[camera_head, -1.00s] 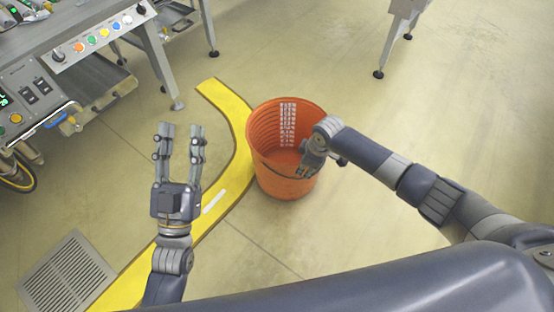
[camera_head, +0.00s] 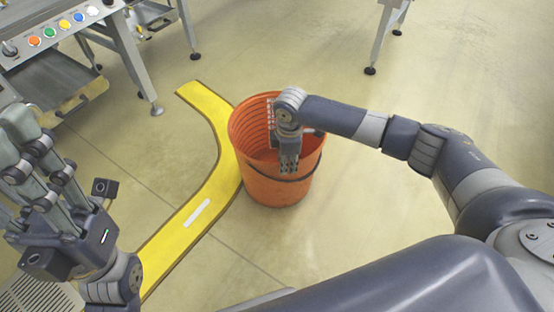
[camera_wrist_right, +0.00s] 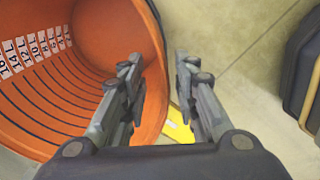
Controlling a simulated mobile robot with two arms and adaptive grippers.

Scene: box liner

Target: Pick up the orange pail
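The orange pail (camera_head: 275,190) stands upright on the floor, with a dark handle hanging across its front. In the right wrist view the pail (camera_wrist_right: 100,20) fills the left side, with white volume marks and dark lines inside. My right gripper (camera_head: 289,168) points down at the pail's near rim. In the wrist view this gripper (camera_wrist_right: 158,68) is open, one finger over the pail's inside and the other outside, with the rim showing between them. I cannot tell whether either finger touches it. My left gripper (camera_head: 14,128) is open and empty at the far left, away from the pail.
A yellow floor stripe (camera_head: 205,170) curves past the pail's left side. A metal machine bench (camera_head: 110,40) with coloured buttons stands at upper left, and a table leg (camera_head: 382,40) at the top. The floor right of the pail is clear.

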